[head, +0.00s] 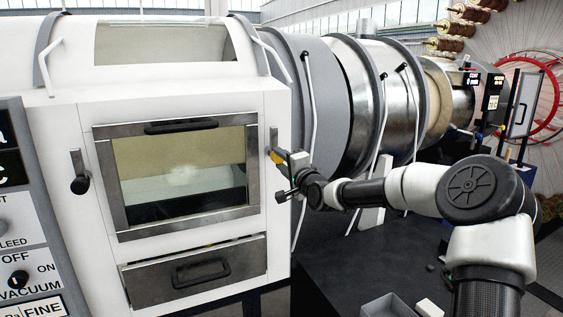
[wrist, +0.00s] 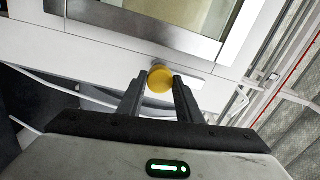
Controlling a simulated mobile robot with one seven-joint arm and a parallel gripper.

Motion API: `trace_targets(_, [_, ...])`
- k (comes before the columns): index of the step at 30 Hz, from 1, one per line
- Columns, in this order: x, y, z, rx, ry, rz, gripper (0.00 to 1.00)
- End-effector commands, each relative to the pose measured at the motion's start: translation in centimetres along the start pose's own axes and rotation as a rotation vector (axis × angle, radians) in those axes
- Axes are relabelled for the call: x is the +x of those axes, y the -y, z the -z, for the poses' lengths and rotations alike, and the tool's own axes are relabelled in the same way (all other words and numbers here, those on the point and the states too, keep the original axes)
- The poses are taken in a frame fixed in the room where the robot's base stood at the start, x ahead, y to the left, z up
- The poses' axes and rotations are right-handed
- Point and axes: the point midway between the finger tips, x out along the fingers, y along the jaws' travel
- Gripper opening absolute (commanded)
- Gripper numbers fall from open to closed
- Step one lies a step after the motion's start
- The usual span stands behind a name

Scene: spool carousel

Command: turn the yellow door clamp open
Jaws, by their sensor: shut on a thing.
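The yellow door clamp shows as a round yellow knob (wrist: 160,78) in the wrist view, with a grey metal bar (wrist: 190,70) beside it on the white front. In the head view a small yellow part of the clamp (head: 276,157) shows just right of the framed door (head: 106,190). My gripper (wrist: 161,82) has one finger on each side of the knob and is shut on it. In the head view my gripper (head: 284,158) reaches in from the right and partly covers the clamp. The door looks closed in its metal frame.
A second clamp with a black knob (head: 80,184) sits left of the door. A drawer (head: 150,285) with a black handle is below. Pale vertical rods (head: 309,125) and large metal cylinders stand to the right. A grey box (head: 385,306) is at the bottom.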

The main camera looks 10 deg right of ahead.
Motion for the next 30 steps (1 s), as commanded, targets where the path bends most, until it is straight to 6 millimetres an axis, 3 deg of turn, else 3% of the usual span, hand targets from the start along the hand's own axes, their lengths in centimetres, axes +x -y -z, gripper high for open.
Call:
trace_targets(9, [0.0, 0.0, 0.0, 0.007, -0.001, 0.001, 0.00])
trace_targets(10, [0.0, 0.0, 0.0, 0.007, -0.001, 0.001, 0.34])
trace_targets(13, [0.0, 0.0, 0.0, 0.006, -0.001, 0.000, 0.50])
trace_targets(23, [-0.2, 0.0, 0.0, 0.003, -0.001, 0.000, 0.51])
trace_targets(26, [-1.0, -0.1, 0.1, 0.002, -0.002, -0.001, 0.51])
trace_targets(30, [-3.5, -0.2, 0.2, 0.001, -0.003, -0.002, 0.51])
